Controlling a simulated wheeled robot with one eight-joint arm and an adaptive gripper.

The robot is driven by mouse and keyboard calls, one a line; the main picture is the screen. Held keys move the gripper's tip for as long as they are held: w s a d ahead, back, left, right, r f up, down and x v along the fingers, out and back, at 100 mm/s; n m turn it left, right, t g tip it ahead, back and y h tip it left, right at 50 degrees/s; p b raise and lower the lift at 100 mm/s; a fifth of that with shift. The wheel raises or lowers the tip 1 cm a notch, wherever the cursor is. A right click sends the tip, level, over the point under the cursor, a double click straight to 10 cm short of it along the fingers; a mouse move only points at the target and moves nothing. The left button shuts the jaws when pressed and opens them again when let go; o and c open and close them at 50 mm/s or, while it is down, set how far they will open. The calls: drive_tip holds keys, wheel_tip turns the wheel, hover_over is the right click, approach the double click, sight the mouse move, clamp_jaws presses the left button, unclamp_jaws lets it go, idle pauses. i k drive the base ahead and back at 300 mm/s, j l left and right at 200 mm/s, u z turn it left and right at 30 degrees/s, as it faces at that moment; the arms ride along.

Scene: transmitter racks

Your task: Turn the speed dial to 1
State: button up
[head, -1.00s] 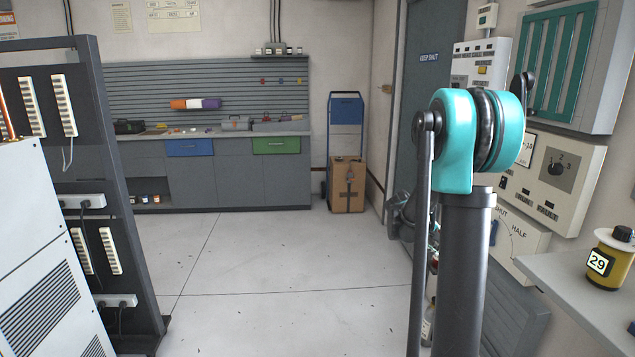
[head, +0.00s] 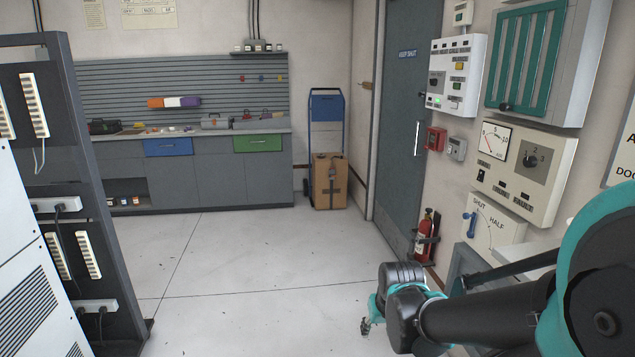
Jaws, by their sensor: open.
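The speed dial (head: 530,160) is a dark round knob on a grey square plate, with numbers around its top. It sits on a cream panel (head: 548,195) on the right wall, right of a gauge with a red needle. Which number the knob points at is too small to tell. My gripper (head: 366,324) is low in the middle right of the head view, at the end of my dark and teal arm. It is small and partly hidden by my wrist, open, and well apart from the dial, below and left of it.
A lever plate (head: 492,228) marked SHUT and HALF is below the dial panel. A teal-slatted cabinet (head: 585,70) is above it. A fire extinguisher (head: 427,228) stands by the grey door (head: 405,120). Racks (head: 75,190) stand at left. The middle floor is clear.

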sight(529, 161)
drive_tip(key=z, duration=1)
drive_tip(key=j+z, duration=0.1)
drive_tip(key=i+j, duration=0.05)
drive_tip(key=j, duration=0.05)
